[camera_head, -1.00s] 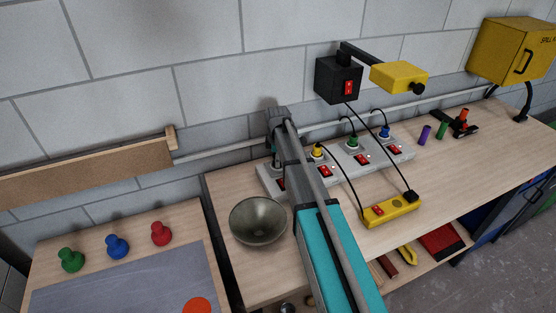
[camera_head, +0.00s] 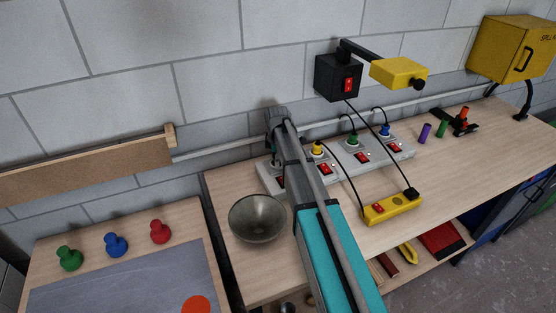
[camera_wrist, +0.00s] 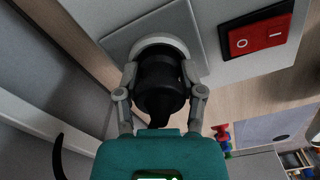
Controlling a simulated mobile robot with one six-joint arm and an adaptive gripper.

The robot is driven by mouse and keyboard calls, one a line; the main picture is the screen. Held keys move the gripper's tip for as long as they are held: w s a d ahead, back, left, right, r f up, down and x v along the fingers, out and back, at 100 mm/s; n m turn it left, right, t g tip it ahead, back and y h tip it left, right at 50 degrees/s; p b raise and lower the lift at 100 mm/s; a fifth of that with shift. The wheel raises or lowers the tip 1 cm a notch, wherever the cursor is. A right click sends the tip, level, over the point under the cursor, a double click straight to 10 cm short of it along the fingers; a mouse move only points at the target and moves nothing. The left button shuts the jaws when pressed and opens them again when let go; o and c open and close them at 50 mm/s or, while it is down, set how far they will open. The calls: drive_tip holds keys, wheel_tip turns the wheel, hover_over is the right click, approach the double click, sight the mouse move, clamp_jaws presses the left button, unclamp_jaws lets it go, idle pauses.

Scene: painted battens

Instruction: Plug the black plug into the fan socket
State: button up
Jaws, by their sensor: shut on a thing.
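My gripper (camera_wrist: 160,75) is shut on the black plug (camera_wrist: 158,92), with one finger on each side of it. In the wrist view the plug's front is at a round white socket (camera_wrist: 150,42) on the grey power strip (camera_wrist: 260,57). It looks in line and very close or touching; I cannot tell how deep it sits. A red rocker switch (camera_wrist: 258,38) is beside this socket. In the head view my arm hides the plug and most of the left end of the power strip (camera_head: 340,167). No fan label is readable.
Yellow (camera_head: 318,149), green (camera_head: 352,139) and blue (camera_head: 385,131) plugs with black cords stand in the strip to the right. A metal bowl (camera_head: 257,218) is left of my arm. A yellow block (camera_head: 385,211) lies in front. The wall is close behind.

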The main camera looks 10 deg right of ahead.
drive_tip(key=shift+s+f, duration=0.2)
drive_tip(key=shift+s+f+b, duration=0.15)
drive_tip(key=shift+s+b, duration=0.05)
drive_tip(key=shift+b, duration=0.15)
drive_tip(key=shift+c, duration=0.5)
drive_tip(key=shift+o, duration=1.4)
drive_tip(key=shift+w+f, duration=0.15)
drive_tip(key=shift+f, duration=0.1)
drive_tip(key=o, duration=0.9)
drive_tip(key=shift+c, duration=0.2)
drive_tip(key=shift+o, duration=1.2)
drive_tip(key=shift+w, duration=0.2)
drive_tip(key=shift+r, duration=0.15)
